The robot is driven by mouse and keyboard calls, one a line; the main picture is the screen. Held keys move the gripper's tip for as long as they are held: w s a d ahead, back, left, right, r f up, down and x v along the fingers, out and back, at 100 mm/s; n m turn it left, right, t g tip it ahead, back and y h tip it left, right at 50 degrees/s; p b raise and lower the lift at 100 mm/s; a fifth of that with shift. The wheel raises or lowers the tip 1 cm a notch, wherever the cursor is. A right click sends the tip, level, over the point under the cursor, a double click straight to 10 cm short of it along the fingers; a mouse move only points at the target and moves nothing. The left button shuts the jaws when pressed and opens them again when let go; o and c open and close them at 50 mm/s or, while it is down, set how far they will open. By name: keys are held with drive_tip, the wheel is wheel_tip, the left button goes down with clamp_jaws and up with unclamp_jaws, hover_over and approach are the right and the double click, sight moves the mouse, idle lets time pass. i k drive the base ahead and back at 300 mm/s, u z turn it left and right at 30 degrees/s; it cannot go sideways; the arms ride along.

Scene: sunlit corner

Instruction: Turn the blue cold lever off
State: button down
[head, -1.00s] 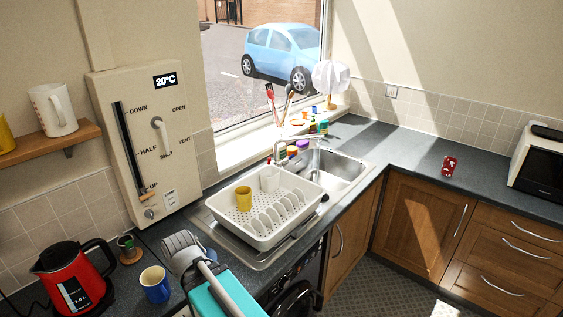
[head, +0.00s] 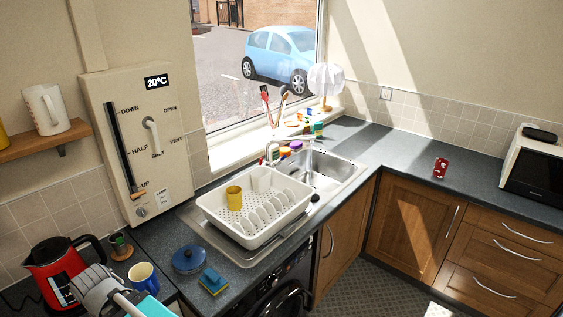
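The tap (head: 278,148) stands at the back edge of the sink (head: 335,172), with its spout reaching right over the basin. Its levers are too small to make out, and I cannot pick out a blue one or tell its position. My gripper (head: 95,288) is at the lower left, over the counter by the red kettle and the blue mug. It is far from the tap. Its fingertips are not clear, so I cannot tell whether it is open or shut.
A white dish rack (head: 222,222) with a yellow cup stands left of the basin, in front of the tap. Utensils and bottles stand near the window.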

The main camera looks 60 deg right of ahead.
sight(277, 163)
drive_tip(key=k, duration=1.45)
drive_tip(key=z, duration=1.45)
drive_tip(key=i, duration=0.65)
drive_tip(key=z, duration=0.05)
